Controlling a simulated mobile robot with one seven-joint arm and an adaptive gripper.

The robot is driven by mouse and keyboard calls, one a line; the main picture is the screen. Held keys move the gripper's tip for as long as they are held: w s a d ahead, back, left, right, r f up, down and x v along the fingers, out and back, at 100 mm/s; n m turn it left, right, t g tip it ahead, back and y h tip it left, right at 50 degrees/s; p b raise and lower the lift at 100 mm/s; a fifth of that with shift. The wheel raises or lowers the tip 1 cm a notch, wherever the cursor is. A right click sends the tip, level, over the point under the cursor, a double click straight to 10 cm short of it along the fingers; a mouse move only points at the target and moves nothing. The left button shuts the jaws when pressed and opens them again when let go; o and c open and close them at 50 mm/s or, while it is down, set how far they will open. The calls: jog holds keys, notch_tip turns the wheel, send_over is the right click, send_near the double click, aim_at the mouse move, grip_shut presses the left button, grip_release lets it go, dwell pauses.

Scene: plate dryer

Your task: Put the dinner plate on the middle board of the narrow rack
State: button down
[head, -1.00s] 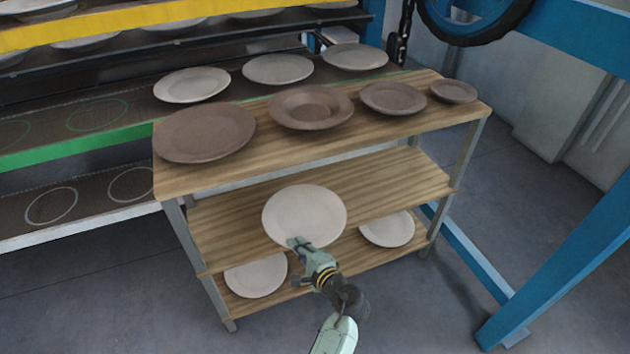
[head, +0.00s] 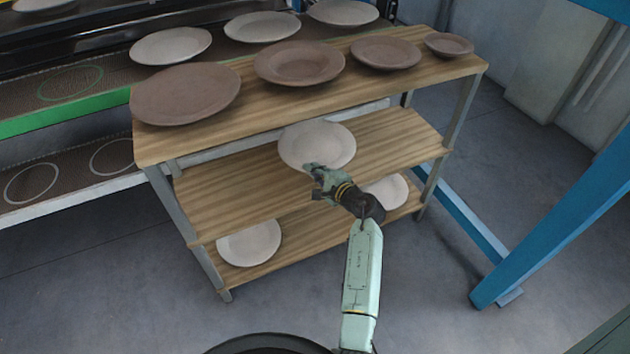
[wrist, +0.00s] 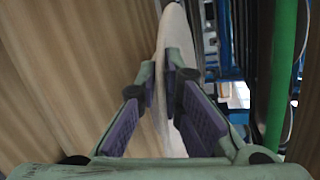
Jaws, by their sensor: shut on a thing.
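The pale dinner plate (head: 316,143) is held by its near edge in my gripper (head: 318,178), which is shut on it. In the head view the plate is over the middle board (head: 225,185) of the narrow rack, its far edge near the top board's front edge. I cannot tell whether it touches the board. In the wrist view the plate (wrist: 172,40) shows edge-on between the fingers (wrist: 170,95), with wood grain filling the left side.
Brown plates (head: 185,93) and bowls line the top board (head: 290,105). Two pale plates lie on the bottom board, one at left (head: 249,243) and one at right (head: 388,190). The large dryer rack (head: 60,137) stands behind. A blue beam (head: 560,225) rises at right.

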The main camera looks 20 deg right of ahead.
aim_at(315, 184)
jog(key=shift+w+d, duration=0.35)
jog(key=shift+w, duration=0.05)
jog(key=shift+f+b, duration=1)
jog(key=shift+f, duration=0.6)
jog(key=shift+f, duration=0.15)
jog(key=c, duration=2)
grip_release()
jog(key=b+v, duration=0.1)
jog(key=v, duration=1.1)
jog(key=shift+s, duration=0.1)
